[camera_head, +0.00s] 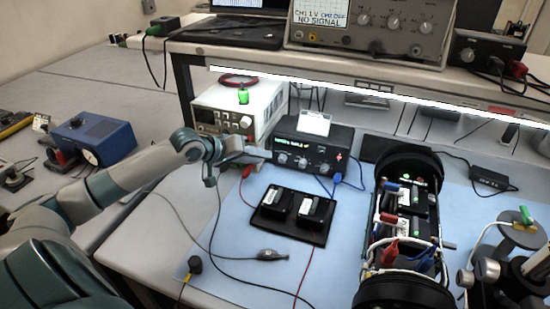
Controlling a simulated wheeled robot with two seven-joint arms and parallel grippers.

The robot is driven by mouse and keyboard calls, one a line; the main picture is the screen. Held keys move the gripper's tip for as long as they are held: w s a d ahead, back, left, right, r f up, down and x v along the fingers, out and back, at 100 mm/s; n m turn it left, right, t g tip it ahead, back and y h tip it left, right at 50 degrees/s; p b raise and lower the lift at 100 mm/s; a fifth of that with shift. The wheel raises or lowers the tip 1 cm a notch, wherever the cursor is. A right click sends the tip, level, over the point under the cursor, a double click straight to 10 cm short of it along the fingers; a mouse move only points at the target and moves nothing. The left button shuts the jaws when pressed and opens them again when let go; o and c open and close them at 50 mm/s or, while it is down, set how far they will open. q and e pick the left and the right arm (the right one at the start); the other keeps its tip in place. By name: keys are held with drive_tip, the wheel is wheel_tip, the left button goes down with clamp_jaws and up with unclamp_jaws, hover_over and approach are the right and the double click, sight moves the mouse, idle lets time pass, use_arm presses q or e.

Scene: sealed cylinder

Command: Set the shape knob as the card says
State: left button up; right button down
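The black function box (330,146) stands at the back of the blue mat, with a lit green display and a row of silver knobs along its front. The leftmost knob (282,158) is closest to my gripper. A white card (315,123) stands on top of the box; its writing is too small to read. My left gripper (262,154) reaches in from the left, with its tips just left of the box's front and the leftmost knob. I cannot tell whether it touches the knob or whether its fingers are apart.
A cream power supply (240,108) stands behind my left gripper. A black tray (293,213) with two modules lies in front of the box. Loose cables cross the blue mat (225,250). A lit shelf edge hangs above.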

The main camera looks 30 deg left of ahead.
sight(280, 160)
use_arm(q)
drive_tip(key=p+x, duration=0.1)
drive_tip(key=x, duration=0.6)
drive_tip(key=shift+w+d+f+p, duration=0.1)
drive_tip(key=shift+w+f+p, duration=0.1)
drive_tip(key=shift+w+p, duration=0.1)
drive_tip(key=shift+s, duration=0.1)
clamp_jaws()
